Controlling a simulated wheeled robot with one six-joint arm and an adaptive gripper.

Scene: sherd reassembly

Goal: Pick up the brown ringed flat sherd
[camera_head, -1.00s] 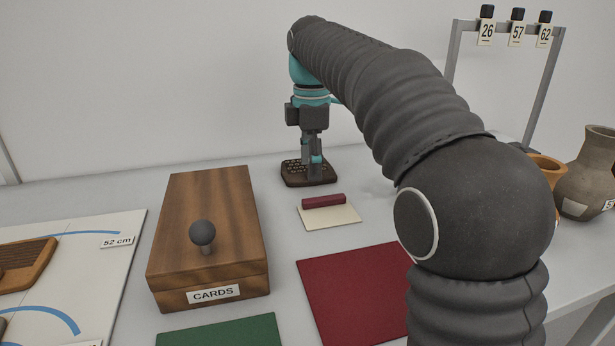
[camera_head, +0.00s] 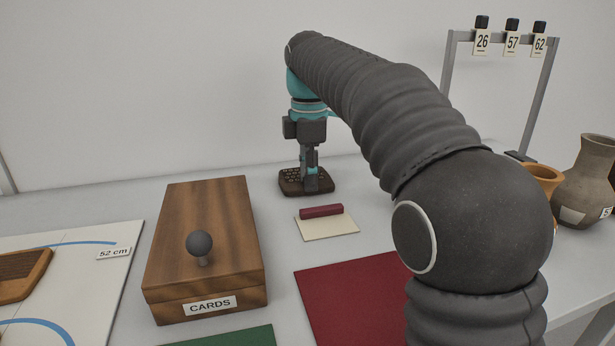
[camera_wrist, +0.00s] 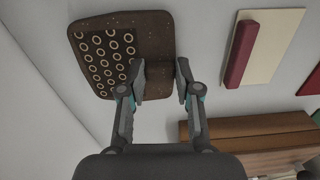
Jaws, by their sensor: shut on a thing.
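The brown ringed flat sherd (camera_head: 291,182) is a dark rounded-square piece with rows of pale rings. It lies near the back of the table, below my gripper (camera_head: 312,187). In the wrist view the ringed sherd (camera_wrist: 105,58) shows at upper left, its rings on the left part and a plain raised block on the right. My gripper (camera_wrist: 160,78) is shut on the sherd, with one finger on each side of that block. No clear gap shows between the sherd and the table.
A wooden CARDS box (camera_head: 205,235) with a round knob stands at front left. A cream card with a maroon bar (camera_head: 321,211) lies in front of the sherd. A red mat (camera_head: 350,295) lies nearer. Pots (camera_head: 585,185) and a tag rack (camera_head: 450,95) stand right.

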